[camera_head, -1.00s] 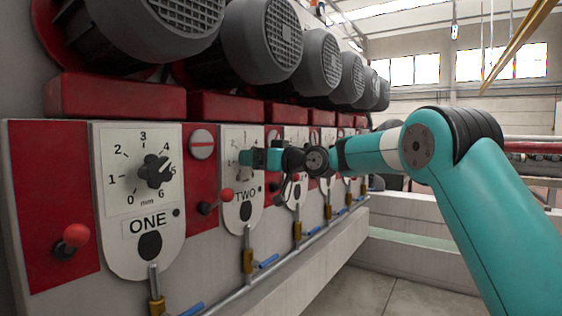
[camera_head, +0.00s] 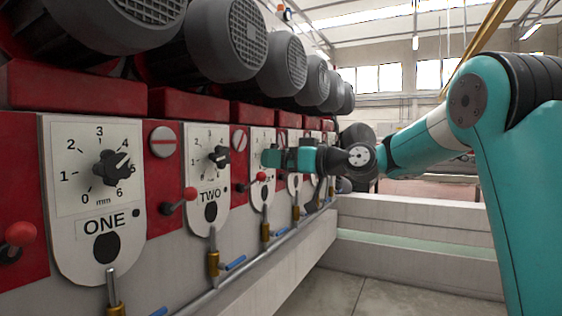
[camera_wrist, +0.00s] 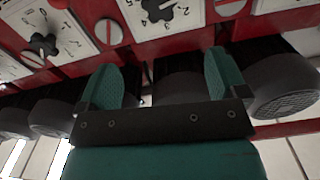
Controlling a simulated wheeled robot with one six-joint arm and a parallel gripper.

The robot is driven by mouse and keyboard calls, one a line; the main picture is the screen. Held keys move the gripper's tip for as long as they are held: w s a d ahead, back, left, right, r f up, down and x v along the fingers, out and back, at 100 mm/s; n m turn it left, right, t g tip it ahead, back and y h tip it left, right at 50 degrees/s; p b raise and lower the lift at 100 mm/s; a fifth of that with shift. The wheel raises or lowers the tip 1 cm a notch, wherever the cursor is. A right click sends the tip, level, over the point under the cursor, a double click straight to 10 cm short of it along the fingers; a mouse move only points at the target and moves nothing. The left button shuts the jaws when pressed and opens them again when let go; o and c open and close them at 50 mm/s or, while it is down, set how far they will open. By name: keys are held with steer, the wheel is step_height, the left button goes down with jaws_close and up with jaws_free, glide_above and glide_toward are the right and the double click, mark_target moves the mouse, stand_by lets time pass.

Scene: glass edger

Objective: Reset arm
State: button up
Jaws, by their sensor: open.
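My arm reaches in from the right in the head view, with my gripper (camera_head: 272,158) in front of the row of dial panels, just right of panel TWO. In the wrist view my gripper (camera_wrist: 165,82) shows two teal fingers spread wide with nothing between them. Panel ONE (camera_head: 105,225) has a black knob (camera_head: 112,168) pointing up and right, between 4 and 5. Panel TWO (camera_head: 209,222) has its own black knob (camera_head: 219,157), now uncovered. In the wrist view a knob (camera_wrist: 160,10) on a white dial lies beyond the fingers, apart from them.
Dark motors (camera_head: 228,38) line the top of the machine. Red-balled levers (camera_head: 190,194) stick out between panels. Brass valves with blue handles (camera_head: 235,263) and a pipe run below. The floor (camera_head: 345,297) at the lower middle is open.

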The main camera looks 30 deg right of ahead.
stand_by(0.3)
steer(key=s+a+f+g+h, duration=0.2)
steer(key=s+a+f+g, duration=0.6)
steer(key=s+a+f, duration=0.55)
steer(key=s+a+f+n+g+h, duration=0.1)
steer(key=s+f+g+h, duration=0.2)
steer(key=s, duration=0.8)
steer(key=s+a+f+g+h, duration=0.1)
steer(key=s+f+g, duration=0.4)
steer(key=s, duration=0.6)
step_height(320, 180, up, 21)
steer(key=t+p, duration=0.1)
steer(key=p, duration=2.1)
steer(key=shift+w+d+r, duration=0.2)
steer(key=shift+d, duration=0.05)
steer(key=shift+c, duration=0.4)
